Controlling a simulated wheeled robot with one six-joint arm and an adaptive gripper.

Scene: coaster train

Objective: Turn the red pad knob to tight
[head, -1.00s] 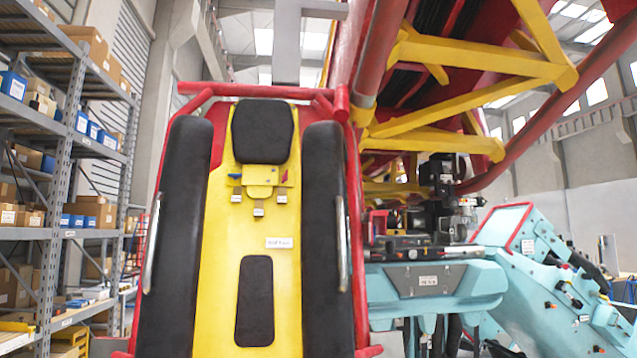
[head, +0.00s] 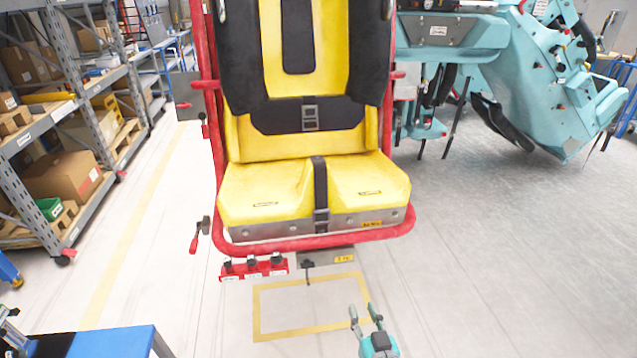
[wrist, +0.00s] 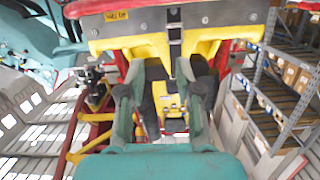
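I cannot single out the red pad knob for sure. A red block (head: 253,269) with several dark knobs and small white labels hangs below the front left of the yellow seat (head: 318,190). Red-ended handles show left of the seat, a lower one (head: 195,236) and an upper one (head: 184,105). Knob markings are too small to read. My gripper (head: 366,314) is open and empty, low in front of the seat and right of the red block. In the wrist view my gripper (wrist: 160,92) has its fingers spread, with the seat's metal front edge (wrist: 190,18) beyond them.
A grey box (head: 326,256) with a small lever sits under the seat front. Shelving (head: 95,120) stands left, a blue-topped table (head: 115,342) at the lower left, and a teal machine (head: 545,85) at the right. The floor (head: 500,260) at right is clear.

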